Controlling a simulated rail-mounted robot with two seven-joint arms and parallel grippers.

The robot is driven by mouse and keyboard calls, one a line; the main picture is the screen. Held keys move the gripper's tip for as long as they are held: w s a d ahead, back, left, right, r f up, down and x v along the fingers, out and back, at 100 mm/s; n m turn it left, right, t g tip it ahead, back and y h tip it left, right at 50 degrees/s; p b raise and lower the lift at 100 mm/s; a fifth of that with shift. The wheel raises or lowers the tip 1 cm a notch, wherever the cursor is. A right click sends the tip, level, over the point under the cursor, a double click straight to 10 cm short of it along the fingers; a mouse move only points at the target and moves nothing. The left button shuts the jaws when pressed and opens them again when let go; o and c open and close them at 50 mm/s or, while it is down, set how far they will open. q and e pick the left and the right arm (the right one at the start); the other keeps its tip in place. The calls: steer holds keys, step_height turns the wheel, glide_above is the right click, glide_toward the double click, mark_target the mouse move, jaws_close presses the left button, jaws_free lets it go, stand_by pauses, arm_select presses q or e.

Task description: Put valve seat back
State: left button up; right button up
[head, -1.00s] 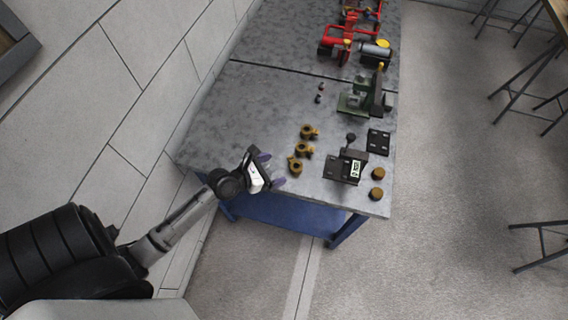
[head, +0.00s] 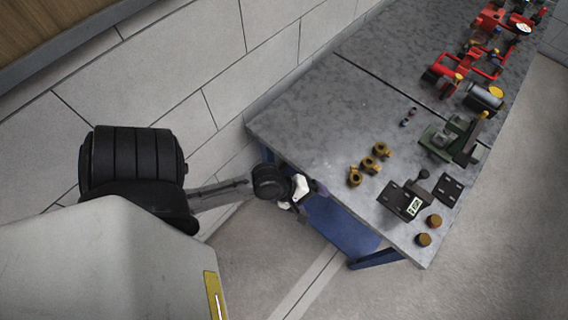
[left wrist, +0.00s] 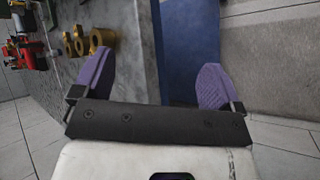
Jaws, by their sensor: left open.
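I cannot tell which piece is the valve seat. Several small brass valve parts (head: 369,164) stand in a short row on the grey table (head: 315,110); they also show at the upper left of the left wrist view (left wrist: 90,42). Two small dark pieces (head: 408,117) lie farther back. My left gripper (head: 308,200) is open and empty, beside the table's near edge and apart from the brass parts. In the left wrist view its purple fingers (left wrist: 155,82) are spread wide, with the table edge and blue frame beyond. My right gripper is not in view.
A black device with a label (head: 404,200), a black plate (head: 451,188) and two brown round caps (head: 429,231) stand at the table's right. A green vise-like device (head: 452,138) and red pipe assemblies (head: 474,65) stand farther back. The table's left part is clear.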

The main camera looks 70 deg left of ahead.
arm_select(q)
steer(key=s+d+m+g+y, duration=0.1)
steer(key=s+m, duration=0.3)
steer(key=m, duration=0.6)
steer(key=s+d+r+m+g+y, duration=0.1)
steer(key=s+m+g, duration=0.3)
steer(key=m, duration=0.6)
steer(key=shift+s+d+r+y, duration=0.3)
steer(key=shift+s+d+y, duration=0.4)
steer(key=shift+d+y, duration=0.15)
